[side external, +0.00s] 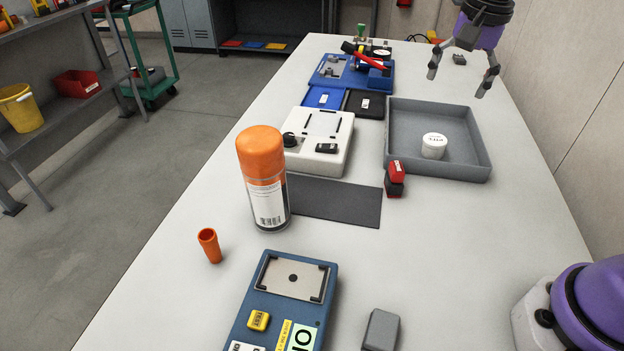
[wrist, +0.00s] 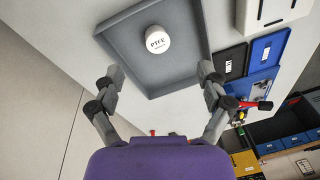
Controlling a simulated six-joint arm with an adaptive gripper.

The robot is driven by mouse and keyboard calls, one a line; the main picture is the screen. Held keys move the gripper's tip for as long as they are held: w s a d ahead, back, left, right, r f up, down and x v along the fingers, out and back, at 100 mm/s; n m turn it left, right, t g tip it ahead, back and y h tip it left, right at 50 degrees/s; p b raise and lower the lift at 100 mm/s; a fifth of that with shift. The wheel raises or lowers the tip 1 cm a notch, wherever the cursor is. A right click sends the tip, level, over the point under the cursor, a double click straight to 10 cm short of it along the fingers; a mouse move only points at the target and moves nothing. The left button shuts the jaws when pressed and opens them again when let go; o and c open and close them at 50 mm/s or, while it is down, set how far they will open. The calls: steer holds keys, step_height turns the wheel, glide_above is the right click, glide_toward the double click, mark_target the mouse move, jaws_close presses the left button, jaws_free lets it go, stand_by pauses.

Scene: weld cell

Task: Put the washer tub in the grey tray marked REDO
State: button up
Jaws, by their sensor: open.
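The washer tub appears to be the small white tub (side external: 434,146) with a white lid, standing upright on the floor of a grey tray (side external: 405,171). In the wrist view the tub (wrist: 157,39) shows the letters PTFE on its lid. The tray (wrist: 188,93) is square with low walls; I cannot see a REDO mark on it. My gripper (side external: 458,82) is open and empty, above the back right of the tray and apart from the tub. In the wrist view its fingers (wrist: 160,72) are spread wide, with the tub beyond them.
A red and black block (side external: 395,178) stands beside the tray's front left corner. Black (side external: 364,104) and blue (side external: 323,97) flat bins, a white fixture (side external: 322,128) and an orange-capped can (side external: 263,180) are to the left.

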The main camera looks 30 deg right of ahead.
steer(key=s+a+n+t, duration=0.2)
steer(key=s+a+n, duration=0.2)
steer(key=s+n, duration=0.2)
steer(key=s+a+f+n+t, duration=0.1)
steer(key=s+a+n, duration=0.3)
steer(key=s+n, duration=0.2)
steer(key=shift+s+a+n+t, duration=0.3)
steer(key=shift+s+a+t, duration=0.1)
steer(key=shift+s, duration=0.5)
